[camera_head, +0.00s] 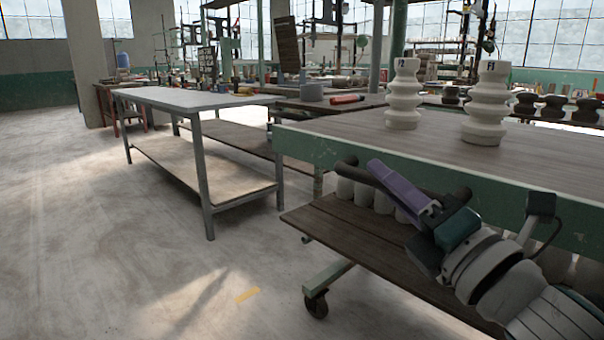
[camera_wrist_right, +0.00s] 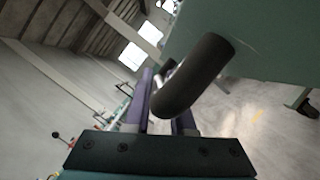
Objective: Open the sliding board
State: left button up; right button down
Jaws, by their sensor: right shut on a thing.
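A wooden-topped table with a green front board (camera_head: 310,147) stands at the right of the head view. I cannot tell which part of it is the sliding board. A dark bar handle (camera_head: 351,162) juts out from the green front. My right gripper (camera_head: 385,175), with purple fingers, is shut on this handle. In the right wrist view the dark curved handle (camera_wrist_right: 195,75) passes between the purple fingers of the right gripper (camera_wrist_right: 162,98), joined to a green panel (camera_wrist_right: 265,40). The fingers hide part of the handle in the head view. My left gripper is out of view.
Below is a wooden shelf (camera_head: 345,235) with pale pots (camera_head: 363,193) and a caster (camera_head: 317,304). A grey metal table (camera_head: 200,98) stands at left. The floor at left is clear.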

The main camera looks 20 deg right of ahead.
jog(key=shift+s+a, duration=0.15)
jog(key=shift+a, duration=0.2)
jog(key=c, duration=0.8)
grip_release()
jog(key=shift+o, duration=0.2)
jog(key=v, duration=1)
